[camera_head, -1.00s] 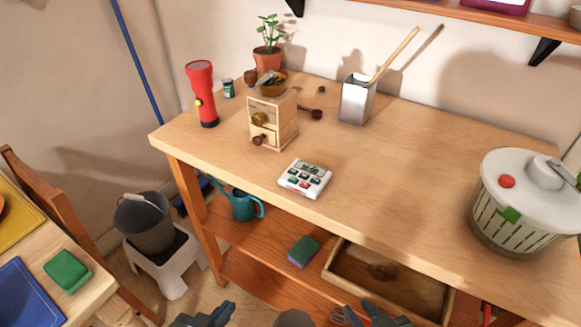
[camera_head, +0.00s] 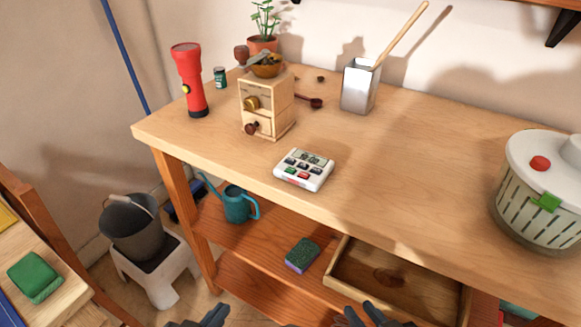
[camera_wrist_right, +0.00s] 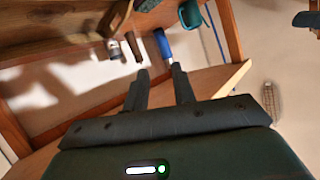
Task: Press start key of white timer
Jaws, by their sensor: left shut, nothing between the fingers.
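The white timer (camera_head: 304,170) lies flat near the front edge of the wooden bench, with its grey display toward the back and several small coloured keys, one of them red. The key labels are too small to read. My left gripper (camera_head: 208,317) shows at the bottom edge of the head view, shut and empty, well below and in front of the timer. My right gripper (camera_head: 364,314) is also at the bottom edge, apart from the timer. In the right wrist view its two fingers (camera_wrist_right: 160,69) are spread with nothing between them.
A wooden grinder (camera_head: 266,107), red torch (camera_head: 190,80) and metal pot (camera_head: 359,87) stand behind the timer on the bench (camera_head: 420,160). A salad spinner (camera_head: 545,190) stands at right. Below are a shelf with a sponge (camera_head: 302,254), a watering can (camera_head: 238,204) and an open drawer (camera_head: 345,262).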

